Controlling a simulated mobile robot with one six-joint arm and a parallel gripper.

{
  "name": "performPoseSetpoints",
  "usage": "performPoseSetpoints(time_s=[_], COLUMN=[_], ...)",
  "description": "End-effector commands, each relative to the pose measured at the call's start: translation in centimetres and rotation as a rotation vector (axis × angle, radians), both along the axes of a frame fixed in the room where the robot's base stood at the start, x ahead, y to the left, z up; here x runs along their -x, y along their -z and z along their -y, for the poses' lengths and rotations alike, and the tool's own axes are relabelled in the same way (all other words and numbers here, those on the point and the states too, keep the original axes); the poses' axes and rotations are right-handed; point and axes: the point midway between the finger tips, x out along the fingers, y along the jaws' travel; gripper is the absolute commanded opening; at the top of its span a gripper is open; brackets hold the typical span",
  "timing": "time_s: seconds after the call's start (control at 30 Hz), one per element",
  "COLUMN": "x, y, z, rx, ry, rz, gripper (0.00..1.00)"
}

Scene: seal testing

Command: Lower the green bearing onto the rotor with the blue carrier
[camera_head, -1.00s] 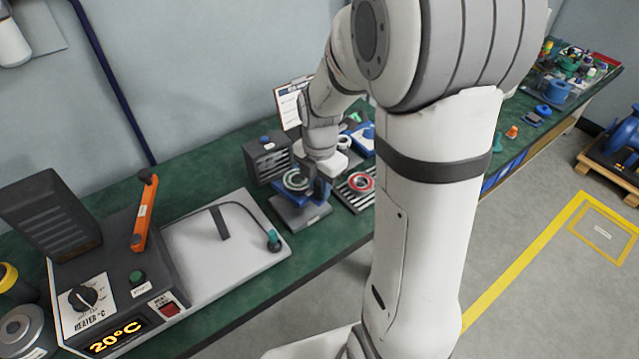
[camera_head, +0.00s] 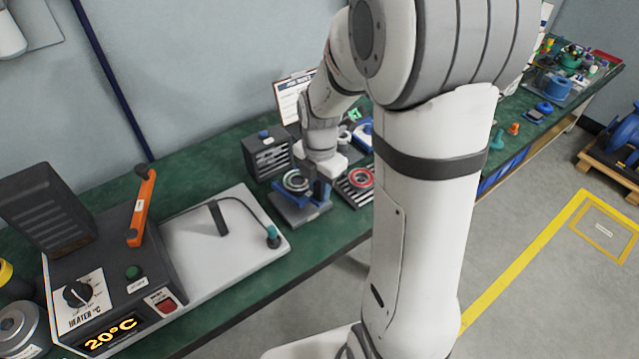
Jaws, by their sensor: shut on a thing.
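Below is a grey block-like stand (camera_head: 304,213) on the bench. I cannot make out the rotor, nor whether the bearing touches anything below it.
A red-ringed bearing (camera_head: 361,178) lies in a slatted tray (camera_head: 352,194) close to the right. A dark drawer box (camera_head: 266,155) stands behind left, a clipboard (camera_head: 290,98) behind. The heater (camera_head: 110,290) and its pale plate (camera_head: 215,240) fill the left.

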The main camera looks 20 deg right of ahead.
Motion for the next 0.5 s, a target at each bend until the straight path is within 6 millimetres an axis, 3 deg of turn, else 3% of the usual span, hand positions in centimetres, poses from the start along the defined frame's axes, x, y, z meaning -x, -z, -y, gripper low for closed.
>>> performPoseSetpoints(time_s=[0.5], x=[0.0], y=[1.9], z=[0.0], rx=[0.000], ry=[0.001], rz=[0.002], gripper=[0.00])
